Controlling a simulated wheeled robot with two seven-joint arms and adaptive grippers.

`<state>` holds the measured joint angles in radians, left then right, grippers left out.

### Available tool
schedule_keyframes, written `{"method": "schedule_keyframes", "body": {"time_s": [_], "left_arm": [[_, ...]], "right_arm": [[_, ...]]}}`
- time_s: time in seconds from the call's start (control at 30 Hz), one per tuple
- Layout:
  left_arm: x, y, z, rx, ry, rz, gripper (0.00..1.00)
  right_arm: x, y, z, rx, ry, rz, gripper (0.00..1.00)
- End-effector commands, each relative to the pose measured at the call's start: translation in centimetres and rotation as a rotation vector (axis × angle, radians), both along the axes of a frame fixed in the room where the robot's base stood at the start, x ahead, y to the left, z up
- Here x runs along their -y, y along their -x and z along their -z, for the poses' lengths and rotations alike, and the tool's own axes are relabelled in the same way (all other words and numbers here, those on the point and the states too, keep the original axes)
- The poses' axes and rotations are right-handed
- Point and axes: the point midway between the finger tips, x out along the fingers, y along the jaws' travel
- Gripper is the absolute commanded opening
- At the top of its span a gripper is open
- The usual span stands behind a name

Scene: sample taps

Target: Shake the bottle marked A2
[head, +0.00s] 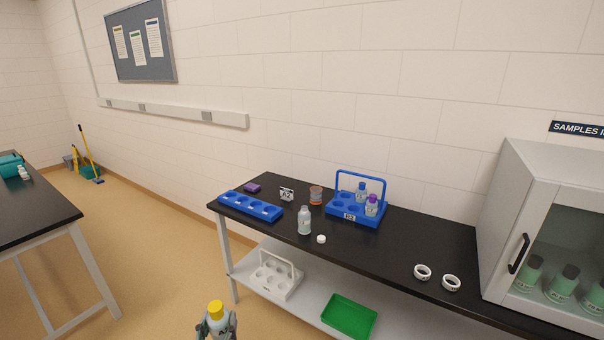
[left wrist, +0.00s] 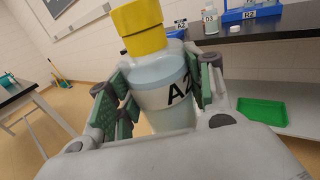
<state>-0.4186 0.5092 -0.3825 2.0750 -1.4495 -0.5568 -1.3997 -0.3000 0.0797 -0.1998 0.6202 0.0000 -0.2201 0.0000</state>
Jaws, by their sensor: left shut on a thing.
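The bottle marked A2 (left wrist: 160,85) has a yellow cap and a clear body with pale liquid and a black label mark. In the left wrist view it stands between the green-padded fingers of my left gripper (left wrist: 163,98), which is shut on it. In the head view the bottle's yellow cap (head: 215,308) shows at the bottom edge, with my left gripper (head: 217,326) around the body below. The bottle is off the bench, in front of it, and looks roughly upright. My right gripper is not in view.
The black bench (head: 400,250) carries a blue rack marked R2 (head: 345,217), a blue tray (head: 250,207), an A2 sign (head: 287,195), an uncapped-looking bottle (head: 304,222) and a white cap (head: 321,239). A green tray (head: 349,316) lies on the lower shelf. A cabinet (head: 510,190) stands right.

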Motion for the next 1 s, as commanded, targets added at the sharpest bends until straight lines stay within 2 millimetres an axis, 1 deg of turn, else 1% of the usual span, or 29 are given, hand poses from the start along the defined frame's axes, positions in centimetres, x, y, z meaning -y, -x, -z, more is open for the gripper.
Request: {"method": "schedule_keyframes", "body": {"time_s": [0.03,0.3,0.43,0.5,1.0], "left_arm": [[0.0,0.0,-0.8,0.003,0.001,0.000,0.00],[0.0,0.0,-4.3,0.004,0.001,0.000,0.00],[0.0,0.0,-4.3,0.001,0.000,0.000,0.00],[0.0,0.0,-3.8,0.000,-0.002,-0.001,0.00],[0.0,-0.1,2.6,0.002,-0.003,0.000,0.00]], "right_arm": [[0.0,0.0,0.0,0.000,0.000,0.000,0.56],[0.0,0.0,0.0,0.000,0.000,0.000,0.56],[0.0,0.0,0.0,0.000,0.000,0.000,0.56],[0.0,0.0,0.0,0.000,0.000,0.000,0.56],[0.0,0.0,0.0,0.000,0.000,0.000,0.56]]}}
